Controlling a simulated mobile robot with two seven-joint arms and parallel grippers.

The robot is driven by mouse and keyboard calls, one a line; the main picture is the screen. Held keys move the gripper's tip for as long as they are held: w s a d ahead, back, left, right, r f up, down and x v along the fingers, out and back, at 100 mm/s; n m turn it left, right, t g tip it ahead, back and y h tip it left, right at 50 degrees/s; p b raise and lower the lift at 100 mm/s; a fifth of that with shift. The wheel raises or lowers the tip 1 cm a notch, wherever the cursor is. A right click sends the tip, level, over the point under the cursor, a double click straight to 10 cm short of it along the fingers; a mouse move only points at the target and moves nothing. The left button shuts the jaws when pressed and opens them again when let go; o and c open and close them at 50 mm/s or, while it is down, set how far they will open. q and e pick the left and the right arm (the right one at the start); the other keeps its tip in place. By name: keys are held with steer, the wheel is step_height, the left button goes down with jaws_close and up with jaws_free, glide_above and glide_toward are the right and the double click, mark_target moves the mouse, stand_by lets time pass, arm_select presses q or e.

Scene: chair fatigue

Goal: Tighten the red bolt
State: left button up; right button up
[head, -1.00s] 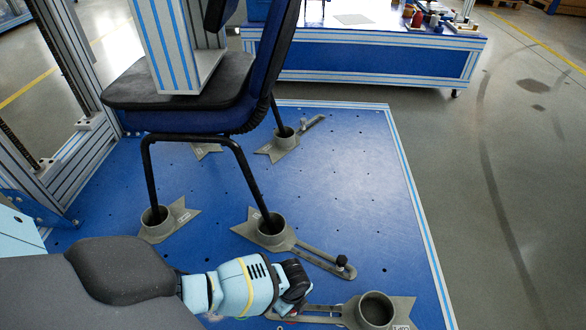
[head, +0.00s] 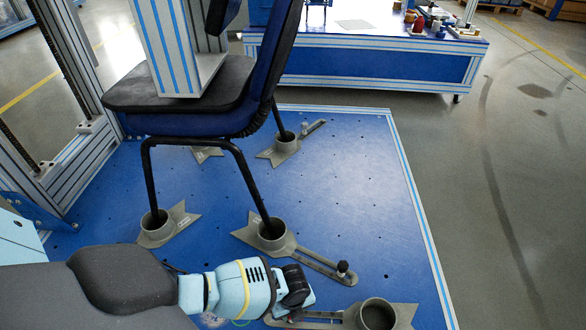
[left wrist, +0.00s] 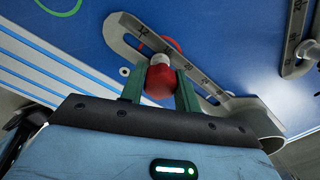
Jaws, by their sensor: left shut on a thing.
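The red bolt (left wrist: 159,80) shows in the left wrist view, at the slotted arm of a grey foot holder (left wrist: 128,36). My left gripper (left wrist: 160,82) has its two green fingers on either side of the bolt's red head and is shut on it. In the head view my left gripper (head: 292,300) is low at the front edge, over the slotted arm of the front holder (head: 400,316). The bolt is hidden there behind the gripper. My right gripper is in neither view.
A chair (head: 185,120) stands with its legs in grey cup holders on the blue platform (head: 350,200). A black knob (head: 343,268) sits on the neighbouring holder's slotted arm, close to my gripper. A blue table (head: 370,65) with small items stands behind.

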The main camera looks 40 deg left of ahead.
arm_select(q)
steer(key=shift+m, duration=1.1)
steer(key=shift+m+b, duration=0.35)
steer(key=shift+m, duration=0.35)
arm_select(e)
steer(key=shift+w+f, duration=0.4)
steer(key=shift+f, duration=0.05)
arm_select(q)
steer(key=m, duration=0.2)
steer(key=shift+m+b, duration=0.3)
steer(key=shift+b, duration=0.1)
steer(key=shift+m, duration=0.7)
steer(key=o, duration=1)
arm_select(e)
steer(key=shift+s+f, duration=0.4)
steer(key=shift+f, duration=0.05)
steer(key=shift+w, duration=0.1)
